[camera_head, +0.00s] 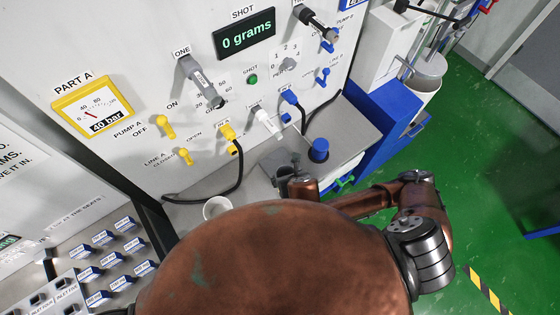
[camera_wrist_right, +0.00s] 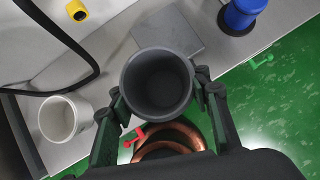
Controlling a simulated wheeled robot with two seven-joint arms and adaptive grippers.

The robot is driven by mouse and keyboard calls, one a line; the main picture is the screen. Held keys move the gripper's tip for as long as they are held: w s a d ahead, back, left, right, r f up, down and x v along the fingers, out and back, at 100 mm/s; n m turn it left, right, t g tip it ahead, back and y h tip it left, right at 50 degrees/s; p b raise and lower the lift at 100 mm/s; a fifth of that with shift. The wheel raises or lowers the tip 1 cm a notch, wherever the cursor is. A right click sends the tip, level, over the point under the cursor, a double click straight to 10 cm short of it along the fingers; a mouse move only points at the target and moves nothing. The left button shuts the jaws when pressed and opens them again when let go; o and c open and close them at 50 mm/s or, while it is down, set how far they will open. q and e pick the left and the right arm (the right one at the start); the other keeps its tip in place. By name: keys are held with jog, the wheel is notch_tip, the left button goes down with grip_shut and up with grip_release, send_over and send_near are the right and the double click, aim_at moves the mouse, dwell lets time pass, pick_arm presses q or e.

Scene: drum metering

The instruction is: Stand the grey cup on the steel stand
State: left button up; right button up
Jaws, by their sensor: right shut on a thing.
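The grey cup (camera_wrist_right: 157,84) is in the middle of the right wrist view, its open, empty-looking mouth facing the camera. My right gripper (camera_wrist_right: 160,92) is shut on it, with one finger on each side. A flat grey square plate, which looks like the steel stand (camera_wrist_right: 182,33), lies just beyond the cup and is partly hidden by it. I cannot tell the height of the cup above the bench. In the head view my right gripper (camera_head: 290,181) is at the bench's front edge; the cup and stand are hard to tell apart there. My left gripper is not in view.
A white cup (camera_head: 217,207) stands to the left on the bench, also in the wrist view (camera_wrist_right: 64,118). A blue cylinder (camera_head: 319,149) stands to the right. A black hose (camera_head: 238,180) curves over the bench. The panel display (camera_head: 245,35) reads 0 grams.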

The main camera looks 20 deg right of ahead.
jog(key=w+f+b, duration=0.2)
jog(key=w, duration=0.1)
jog(key=w+d+f+b, duration=0.1)
jog(key=w+f+b, duration=0.2)
jog(key=w, duration=0.1)
jog(key=w+f+b, duration=0.2)
jog(key=w+f, duration=0.1)
jog(key=w, duration=0.1)
jog(key=shift+w+d+b, duration=0.15)
jog(key=shift+w+b, duration=0.05)
jog(key=shift+b, duration=0.1)
jog(key=shift+x, duration=0.85)
notch_tip(320, 180, down, 3)
jog(key=shift+w+d+f+b, duration=0.1)
jog(key=shift+w+f+b, duration=0.1)
jog(key=shift+b, duration=0.15)
jog(key=shift+r, duration=0.1)
jog(key=o, duration=1.2)
jog(key=shift+c, duration=0.2)
